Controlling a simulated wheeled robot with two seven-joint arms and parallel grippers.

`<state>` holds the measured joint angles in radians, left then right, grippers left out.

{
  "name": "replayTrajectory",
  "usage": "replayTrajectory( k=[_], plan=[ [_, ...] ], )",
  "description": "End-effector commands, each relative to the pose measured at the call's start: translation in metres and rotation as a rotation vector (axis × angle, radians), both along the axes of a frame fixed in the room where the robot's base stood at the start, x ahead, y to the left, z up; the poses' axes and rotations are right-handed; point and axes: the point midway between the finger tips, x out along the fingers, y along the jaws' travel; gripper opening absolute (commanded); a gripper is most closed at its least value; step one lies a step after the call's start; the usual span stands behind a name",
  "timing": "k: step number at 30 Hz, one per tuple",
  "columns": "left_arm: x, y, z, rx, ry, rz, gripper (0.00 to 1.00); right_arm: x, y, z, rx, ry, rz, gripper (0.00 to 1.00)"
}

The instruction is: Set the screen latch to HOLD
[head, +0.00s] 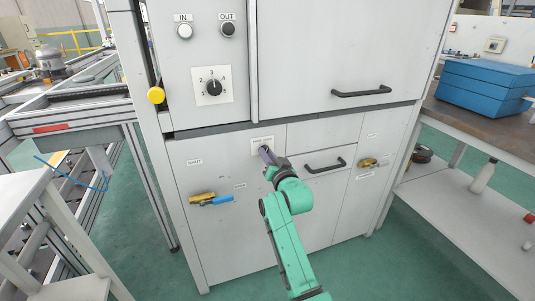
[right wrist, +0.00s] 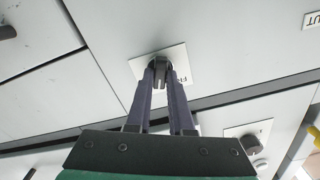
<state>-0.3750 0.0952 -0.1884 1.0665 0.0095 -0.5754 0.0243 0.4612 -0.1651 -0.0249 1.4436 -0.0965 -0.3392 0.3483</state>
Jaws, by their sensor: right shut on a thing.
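The screen latch is a small dark knob on a pale label plate (head: 262,141) on the grey cabinet front. In the right wrist view the dark latch knob (right wrist: 160,69) stands between my fingertips, in front of the plate (right wrist: 178,55). My right gripper (head: 267,154) reaches up to it from below and is shut on the knob; it also shows in the right wrist view (right wrist: 160,80). The gripper covers the knob in the head view, so its setting cannot be told. The plate's lettering is too small or partly hidden to read. My left gripper is not in view.
A black drawer handle (head: 324,166) is close right of my gripper. Valves with yellow parts sit lower left (head: 203,197) and right (head: 368,163). A selector dial (head: 213,87) is up left. A bench with a blue case (head: 484,86) stands to the right.

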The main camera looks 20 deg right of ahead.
Motion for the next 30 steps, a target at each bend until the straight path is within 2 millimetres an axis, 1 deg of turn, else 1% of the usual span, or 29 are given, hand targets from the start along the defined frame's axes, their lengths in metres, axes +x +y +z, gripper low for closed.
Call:
replayTrajectory(
  k=[6,7,8,9,18,22,24,26,27,29,30],
  plan=[
    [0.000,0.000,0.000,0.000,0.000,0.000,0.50,0.000,0.000,-0.002,0.001,0.004,0.001,0.00],
    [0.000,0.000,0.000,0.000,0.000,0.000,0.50,0.000,0.000,-0.002,0.001,0.004,0.001,0.24],
    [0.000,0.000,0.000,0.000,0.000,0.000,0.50,0.000,0.000,-0.002,0.000,0.004,0.001,0.35],
    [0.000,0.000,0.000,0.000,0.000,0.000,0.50,0.000,0.000,-0.002,0.000,0.003,0.000,0.50],
    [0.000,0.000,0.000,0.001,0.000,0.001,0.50,0.000,0.000,-0.001,-0.001,0.001,0.000,0.50],
    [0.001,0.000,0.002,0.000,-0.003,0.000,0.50,-0.007,-0.001,-0.001,-0.001,0.001,-0.001,0.50],
    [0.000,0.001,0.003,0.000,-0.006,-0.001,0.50,-0.016,-0.002,-0.001,-0.001,0.003,-0.001,0.50],
    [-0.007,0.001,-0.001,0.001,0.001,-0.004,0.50,-0.028,-0.002,0.000,-0.001,0.002,0.000,0.50],
    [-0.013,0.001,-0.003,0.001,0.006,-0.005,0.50,-0.037,-0.003,-0.001,-0.001,0.003,-0.001,0.50],
    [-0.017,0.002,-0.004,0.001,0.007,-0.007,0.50,-0.054,-0.004,-0.001,-0.001,0.003,-0.001,0.50],
    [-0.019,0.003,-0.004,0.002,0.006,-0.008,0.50,-0.066,-0.005,0.000,0.000,0.004,-0.001,0.50]
  ],
)
